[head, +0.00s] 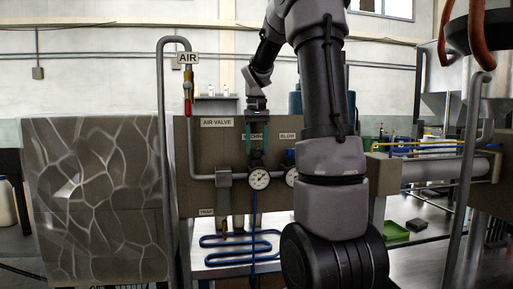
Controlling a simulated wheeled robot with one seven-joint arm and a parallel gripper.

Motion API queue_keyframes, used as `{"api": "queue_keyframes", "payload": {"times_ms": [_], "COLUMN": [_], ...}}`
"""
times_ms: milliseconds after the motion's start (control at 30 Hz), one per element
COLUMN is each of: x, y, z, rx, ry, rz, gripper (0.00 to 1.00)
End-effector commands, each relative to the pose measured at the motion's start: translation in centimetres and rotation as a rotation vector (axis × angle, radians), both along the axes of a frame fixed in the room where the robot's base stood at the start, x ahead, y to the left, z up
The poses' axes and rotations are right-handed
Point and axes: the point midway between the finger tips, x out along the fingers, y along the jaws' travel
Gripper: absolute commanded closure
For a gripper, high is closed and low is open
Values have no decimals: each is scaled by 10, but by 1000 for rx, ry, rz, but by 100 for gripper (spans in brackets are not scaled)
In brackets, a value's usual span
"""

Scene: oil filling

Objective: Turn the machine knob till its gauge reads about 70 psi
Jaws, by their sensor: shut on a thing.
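The machine gauge (259,179) is a round white dial below the partly covered machine label (246,136) on the brown panel. Its needle shows, but the numbers are too small to read. The dark machine knob (256,157) is just above the gauge, its upper part hidden by my gripper. My gripper (256,146) points down over the knob with its teal fingers on either side, shut on it.
A second gauge (291,177) under the blow label (288,136) is partly hidden by my arm. A grey air pipe with a red-handled valve (188,104) stands to the left. A blue hose (235,242) lies below. A stone-patterned block (95,200) is at the left.

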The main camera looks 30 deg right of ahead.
Motion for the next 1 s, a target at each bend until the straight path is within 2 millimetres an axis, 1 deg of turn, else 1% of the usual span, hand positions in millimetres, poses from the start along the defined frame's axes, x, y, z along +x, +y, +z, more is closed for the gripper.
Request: {"api": "queue_keyframes", "payload": {"times_ms": [200,433,633,1000], "x": [0,0,0,0], "y": [0,0,0,0], "z": [0,0,0,0], "rx": [0,0,0,0], "ry": [-1,0,0,0], "rz": [142,233,265,269], "gripper": [100,100,100,100]}}
